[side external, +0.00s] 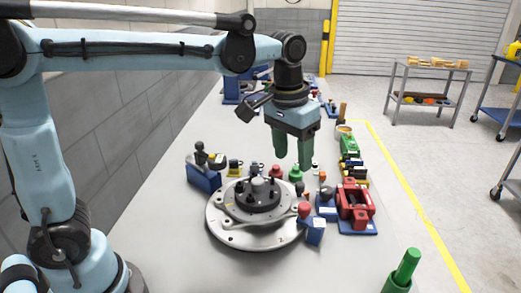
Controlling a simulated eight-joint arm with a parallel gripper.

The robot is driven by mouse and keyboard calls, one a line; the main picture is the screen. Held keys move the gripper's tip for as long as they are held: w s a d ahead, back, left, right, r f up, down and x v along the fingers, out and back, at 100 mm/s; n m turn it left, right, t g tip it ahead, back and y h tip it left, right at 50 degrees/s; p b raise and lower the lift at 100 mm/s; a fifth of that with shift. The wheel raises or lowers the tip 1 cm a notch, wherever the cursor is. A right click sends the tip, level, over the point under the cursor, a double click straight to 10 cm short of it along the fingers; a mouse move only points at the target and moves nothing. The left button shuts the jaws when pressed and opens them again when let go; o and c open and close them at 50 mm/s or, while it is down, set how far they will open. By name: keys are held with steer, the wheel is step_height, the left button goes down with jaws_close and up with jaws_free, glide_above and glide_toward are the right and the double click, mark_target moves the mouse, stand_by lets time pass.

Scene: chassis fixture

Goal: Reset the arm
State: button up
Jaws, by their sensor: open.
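My gripper (293,156) hangs from the end of my light-blue arm, its two green fingers pointing down and apart. It is open, and nothing shows between the fingers. It hovers above the workbench, over the far side of a round grey chassis plate (225,227) with a black hub (257,196). A gap shows between the fingertips and the plate, though its exact height is hard to judge from this one view.
Around the plate stand a blue fixture (204,178), a red-knobbed block (312,228), a red vise-like fixture (355,203) and several small coloured parts. A green peg (405,268) stands at the front right. The bench surface (175,255) is clear at the front left. A wall runs along the left.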

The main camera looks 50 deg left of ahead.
steer(key=s+a+f+t, duration=0.5)
steer(key=s+a, duration=0.2)
steer(key=s, duration=0.3)
steer(key=shift+s+a+f+t, duration=0.15)
steer(key=shift+a+f+t, duration=0.25)
